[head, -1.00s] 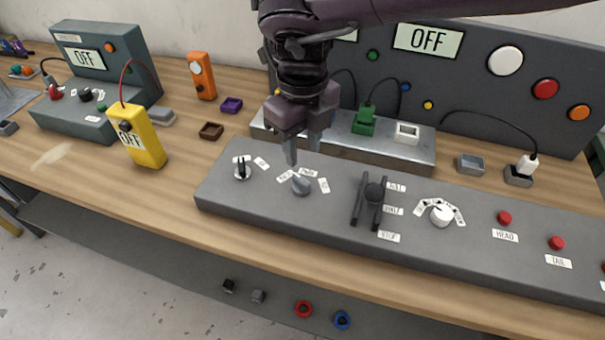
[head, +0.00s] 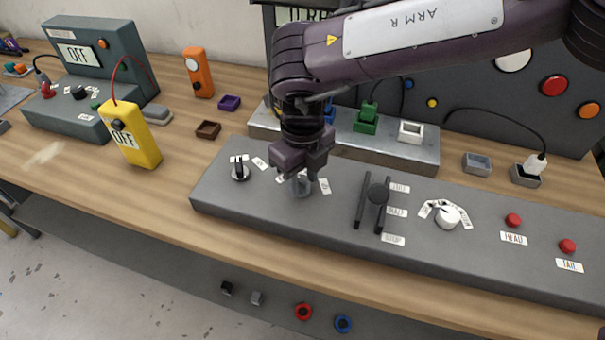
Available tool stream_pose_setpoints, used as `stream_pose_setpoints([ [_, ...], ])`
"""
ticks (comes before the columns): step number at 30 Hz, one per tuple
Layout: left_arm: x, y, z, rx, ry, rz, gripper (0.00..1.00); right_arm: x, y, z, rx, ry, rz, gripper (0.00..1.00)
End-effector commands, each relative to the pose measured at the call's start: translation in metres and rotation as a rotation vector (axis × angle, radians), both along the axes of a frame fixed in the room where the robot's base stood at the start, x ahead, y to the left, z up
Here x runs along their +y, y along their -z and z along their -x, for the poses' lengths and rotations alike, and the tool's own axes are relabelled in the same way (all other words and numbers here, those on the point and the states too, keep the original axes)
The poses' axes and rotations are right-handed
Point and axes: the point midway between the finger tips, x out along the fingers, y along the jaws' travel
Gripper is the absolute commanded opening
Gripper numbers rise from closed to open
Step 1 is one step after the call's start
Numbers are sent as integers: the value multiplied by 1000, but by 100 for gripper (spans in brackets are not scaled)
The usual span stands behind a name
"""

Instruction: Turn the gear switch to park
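A grey knob (head: 301,188) with small white labels around it stands on the long grey control panel (head: 335,218); I take it for the gear switch. The label words are too small to read surely now. My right gripper (head: 301,184) has come down onto this knob from above, with its fingers at the knob's sides. The fingers and palm hide much of the knob, so its pointing direction and whether the fingers press on it cannot be told. My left gripper is out of view.
A black-and-silver switch (head: 240,171) is left of the knob. A metal block with plugs (head: 425,150) lies behind. My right arm covers part of the back panel.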

Motion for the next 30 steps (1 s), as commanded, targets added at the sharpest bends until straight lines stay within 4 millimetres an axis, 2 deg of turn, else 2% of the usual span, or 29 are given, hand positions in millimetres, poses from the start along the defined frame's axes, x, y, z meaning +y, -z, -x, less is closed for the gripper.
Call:
stream_pose_setpoints([
  [4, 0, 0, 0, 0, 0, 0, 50, 0, 0, 0, 0, 0, 0, 36],
  [5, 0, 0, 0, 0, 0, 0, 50, 0, 0, 0, 0, 0, 0, 34],
  [13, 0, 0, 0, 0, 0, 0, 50, 0, 0, 0, 1, 0, 1, 0],
  [23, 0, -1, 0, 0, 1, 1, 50, 0, 0, 0, 1, 31, 0, 0],
  [30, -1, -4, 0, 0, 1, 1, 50, 1, -1, 0, 2, 156, -2, 0],
])
